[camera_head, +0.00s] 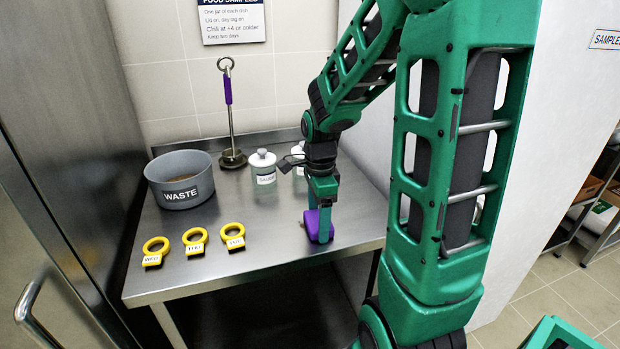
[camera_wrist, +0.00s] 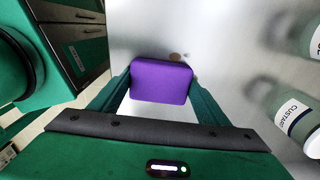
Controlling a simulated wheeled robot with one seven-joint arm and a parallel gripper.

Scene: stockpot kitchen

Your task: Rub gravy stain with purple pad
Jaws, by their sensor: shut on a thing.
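The purple pad (camera_head: 317,227) is in my gripper (camera_head: 322,208), low over the front right part of the steel table. In the wrist view the pad (camera_wrist: 161,81) sits between my two green fingers (camera_wrist: 160,92), which are shut on its sides. I cannot tell whether its underside touches the table. A small brown stain (camera_wrist: 175,56) shows on the steel just beyond the pad's edge in the wrist view. The pad may hide part of the stain. I cannot make the stain out clearly in the head view.
On the steel table (camera_head: 270,255), a grey WASTE pot (camera_head: 180,192) stands at the left. Yellow ring tags (camera_head: 195,240) lie along the front left. A CUSTARD jar (camera_wrist: 295,112) is close by.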

